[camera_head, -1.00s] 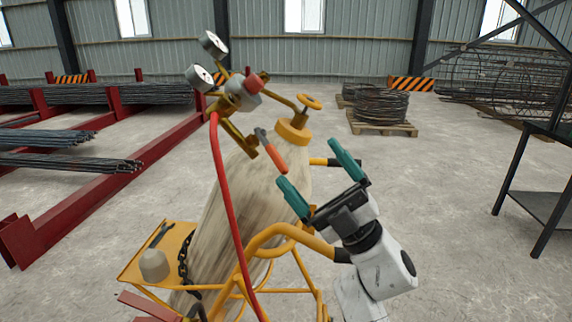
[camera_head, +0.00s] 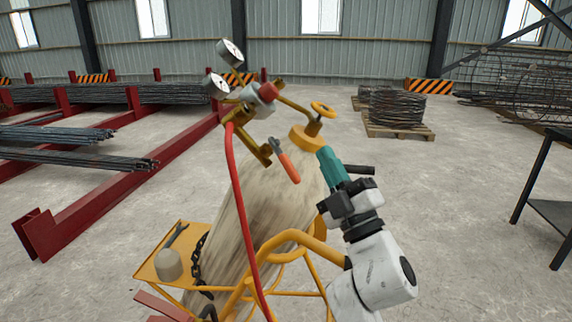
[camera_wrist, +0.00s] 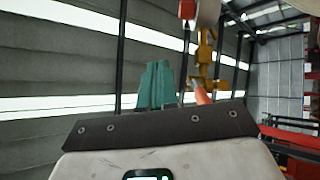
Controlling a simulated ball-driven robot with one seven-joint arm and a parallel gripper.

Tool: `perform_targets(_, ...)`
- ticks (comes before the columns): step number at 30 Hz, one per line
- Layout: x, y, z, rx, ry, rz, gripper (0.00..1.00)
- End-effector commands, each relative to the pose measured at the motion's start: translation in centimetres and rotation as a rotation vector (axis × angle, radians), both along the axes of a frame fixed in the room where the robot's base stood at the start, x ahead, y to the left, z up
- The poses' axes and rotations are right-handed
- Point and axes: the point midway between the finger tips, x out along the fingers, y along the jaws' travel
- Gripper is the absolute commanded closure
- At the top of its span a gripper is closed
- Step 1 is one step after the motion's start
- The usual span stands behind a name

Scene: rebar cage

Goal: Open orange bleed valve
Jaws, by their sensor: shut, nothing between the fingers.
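The orange bleed valve lever (camera_head: 285,160) hangs from the yellow valve body (camera_head: 258,149) below the regulator, in front of the gas cylinder's upper part. It slants down to the right. In the wrist view part of the orange lever (camera_wrist: 202,92) shows behind the gripper's dark plate, its lower end hidden. My gripper (camera_head: 324,152) is shut and empty, its teal fingers together. In the head view it is to the right of the lever, apart from it. In the wrist view the closed fingers (camera_wrist: 156,84) are left of the lever.
The pale cylinder (camera_head: 265,205) stands tilted in a yellow cart frame (camera_head: 290,237). A red hose (camera_head: 236,190) runs down in front of it. Two gauges (camera_head: 230,52) and a yellow handwheel (camera_head: 322,109) are above. Open floor lies to the right, before a dark stand (camera_head: 530,180).

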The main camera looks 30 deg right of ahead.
Motion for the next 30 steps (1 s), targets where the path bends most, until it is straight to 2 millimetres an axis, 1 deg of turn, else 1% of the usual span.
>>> perform_targets(1,0.9,0.4,0.1,0.005,0.045,-0.053,1.0)
perform_targets(3,2.0,0.6,-0.5,0.01,0.121,-0.139,1.0)
perform_targets(6,3.1,1.1,-1.5,0.005,0.239,-0.254,1.0)
perform_targets(9,3.7,1.6,-2.8,-0.008,0.363,-0.354,1.0)
perform_targets(13,3.8,2.4,-4.8,-0.037,0.526,-0.461,1.0)
perform_targets(17,3.2,3.6,-6.7,-0.077,0.695,-0.548,1.0)
perform_targets(19,2.6,4.5,-7.5,-0.11,0.79,-0.589,1.0)
perform_targets(21,1.9,5.8,-7.7,-0.164,0.885,-0.634,1.0)
perform_targets(23,1.2,7.3,-7.1,-0.235,0.962,-0.68,1.0)
perform_targets(25,0.4,9.6,-5.3,-0.341,1.038,-0.739,1.0)
perform_targets(26,-0.1,10.6,-4.3,-0.389,1.067,-0.766,1.0)
perform_targets(27,-0.8,12.0,-2.8,-0.455,1.103,-0.803,1.0)
perform_targets(29,-2.0,14.1,-0.7,-0.546,1.157,-0.85,1.0)
perform_targets(30,-2.9,15.4,0.6,-0.599,1.19,-0.878,1.0)
